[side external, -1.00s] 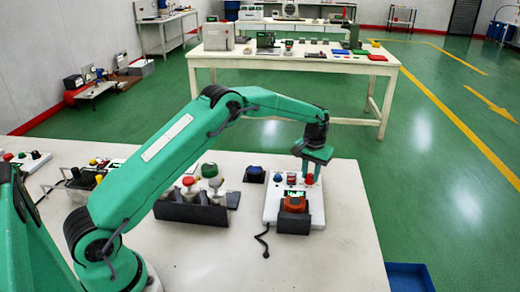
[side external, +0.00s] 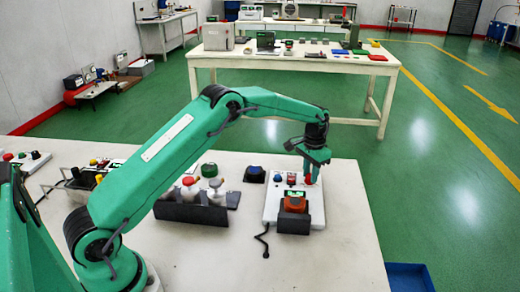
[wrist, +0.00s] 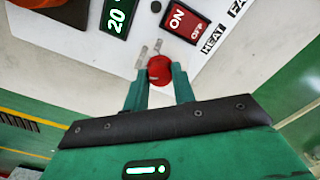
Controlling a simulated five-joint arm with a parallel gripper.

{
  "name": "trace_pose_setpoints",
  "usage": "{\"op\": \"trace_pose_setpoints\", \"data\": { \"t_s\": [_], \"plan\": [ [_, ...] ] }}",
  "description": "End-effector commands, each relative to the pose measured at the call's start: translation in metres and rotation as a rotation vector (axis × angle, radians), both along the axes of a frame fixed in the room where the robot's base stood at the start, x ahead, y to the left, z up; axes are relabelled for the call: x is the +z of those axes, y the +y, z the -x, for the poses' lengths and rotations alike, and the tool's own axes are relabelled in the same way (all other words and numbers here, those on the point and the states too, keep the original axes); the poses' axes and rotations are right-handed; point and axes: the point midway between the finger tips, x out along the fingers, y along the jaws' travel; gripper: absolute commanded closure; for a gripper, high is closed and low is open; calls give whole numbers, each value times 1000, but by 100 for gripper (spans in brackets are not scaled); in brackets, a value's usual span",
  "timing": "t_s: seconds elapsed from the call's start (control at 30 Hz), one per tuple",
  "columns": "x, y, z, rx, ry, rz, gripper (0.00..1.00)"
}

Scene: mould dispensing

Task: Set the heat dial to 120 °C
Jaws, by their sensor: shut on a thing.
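The red heat dial (wrist: 160,70) sits on the white panel (wrist: 60,45) in the wrist view, between my two fingertips. My gripper (wrist: 159,78) is shut on the dial. In the side view my gripper (side external: 311,175) points down at the right part of the white unit (side external: 273,207), with only a bit of red showing by the fingertips. A dark display (wrist: 117,16) shows green digits; the visible part reads "20", and the top frame edge may cut off more. Pale marks lie on the panel beside the dial.
A red ON/OFF rocker switch (wrist: 185,20) is close to the dial, by the HEAT label (wrist: 214,38). An orange device in a dark holder (side external: 295,222) stands in front. A rack of bottles (side external: 190,212) is to the left.

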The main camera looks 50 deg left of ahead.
Motion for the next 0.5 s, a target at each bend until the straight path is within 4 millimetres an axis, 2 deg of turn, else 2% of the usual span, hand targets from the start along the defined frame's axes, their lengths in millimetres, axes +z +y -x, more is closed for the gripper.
{"op": "trace_pose_setpoints", "data": {
  "t_s": [0.3, 0.33, 0.43, 0.5],
  "plan": [
    [1, 0, -1, -10, -4, -1, 97],
    [1, 0, -1, -10, -4, -1, 72],
    [1, 0, -1, -9, -4, -1, 53],
    [1, 0, -1, -9, -3, -1, 52]
  ]
}}
